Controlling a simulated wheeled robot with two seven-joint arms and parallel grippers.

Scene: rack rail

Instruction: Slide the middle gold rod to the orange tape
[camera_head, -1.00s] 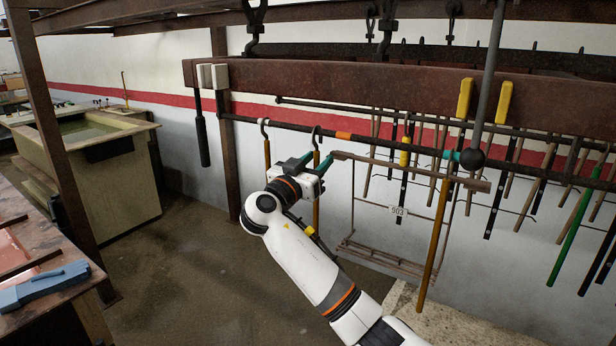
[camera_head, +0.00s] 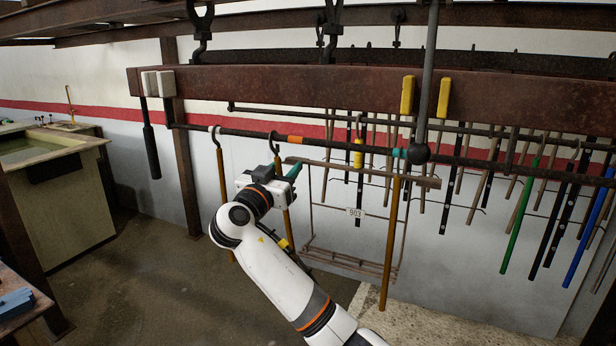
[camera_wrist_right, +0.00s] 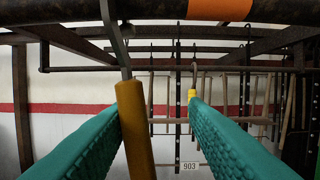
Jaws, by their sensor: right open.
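The middle gold rod (camera_head: 288,226) hangs by its hook from the dark rail (camera_head: 245,133). Its hook is a short way left of the orange tape (camera_head: 295,140) on that rail. My right gripper (camera_head: 287,168) is at the rod's upper part, with its jaws apart. In the right wrist view the rod (camera_wrist_right: 136,130) stands between the teal fingers (camera_wrist_right: 155,105), close to the left finger; I cannot tell whether they touch. The orange tape (camera_wrist_right: 220,9) shows there up and to the right. My left gripper is not in view.
A wire rack (camera_head: 345,260) tagged 903 hangs behind. A rusty beam (camera_head: 300,95) runs above the rail.

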